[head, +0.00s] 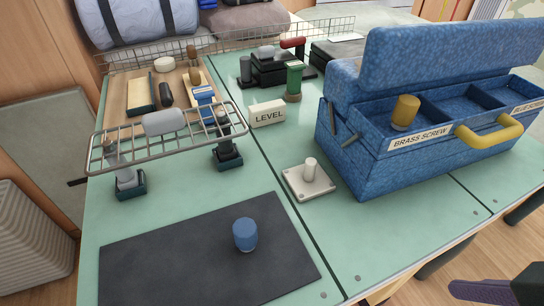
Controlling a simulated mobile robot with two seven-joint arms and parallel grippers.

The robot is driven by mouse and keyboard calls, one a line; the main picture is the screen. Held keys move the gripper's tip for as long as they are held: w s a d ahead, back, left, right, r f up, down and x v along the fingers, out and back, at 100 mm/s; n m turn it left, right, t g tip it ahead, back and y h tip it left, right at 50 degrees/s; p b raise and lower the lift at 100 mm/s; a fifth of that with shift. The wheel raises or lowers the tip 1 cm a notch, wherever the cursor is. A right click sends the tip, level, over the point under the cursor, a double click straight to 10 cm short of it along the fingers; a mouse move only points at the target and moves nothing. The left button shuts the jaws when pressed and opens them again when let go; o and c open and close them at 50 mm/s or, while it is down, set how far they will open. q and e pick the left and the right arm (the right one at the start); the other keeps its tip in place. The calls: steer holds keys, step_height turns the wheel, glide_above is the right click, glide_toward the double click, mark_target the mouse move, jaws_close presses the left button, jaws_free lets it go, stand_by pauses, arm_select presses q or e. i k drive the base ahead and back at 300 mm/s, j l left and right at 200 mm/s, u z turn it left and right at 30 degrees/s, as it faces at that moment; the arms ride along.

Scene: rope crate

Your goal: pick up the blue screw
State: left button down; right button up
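The blue screw (245,234) is a short blue cylinder standing upright on a dark grey mat (150,262) at the near left of the green table, with clear mat around it. A brass screw (405,112) stands in the left compartment of the blue toolbox (352,168), behind the label "BRASS SCREW". Another label at the box's right end reads "BLUE SCREW". No gripper touches either screw. My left gripper is not in view. A dark purple part (482,291) at the bottom right edge may belong to my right gripper, but it is cut off.
Behind the mat, a wire rack (160,148) on clamp-like stands (129,184) crosses the table. A white plate with a peg (306,184) lies right of the mat, and a "LEVEL" block (267,113) stands farther back. The toolbox's raised lid and yellow handle (489,132) take up the right.

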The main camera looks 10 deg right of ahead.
mark_target(244, 230)
steer(key=k, duration=0.1)
steer(key=j+z, duration=0.2)
steer(key=z, duration=0.25)
steer(key=j+z, duration=0.15)
steer(key=z, duration=0.25)
steer(key=j+z, duration=0.2)
steer(key=z, duration=0.25)
steer(key=k+j+z, duration=0.1)
steer(key=z, duration=0.3)
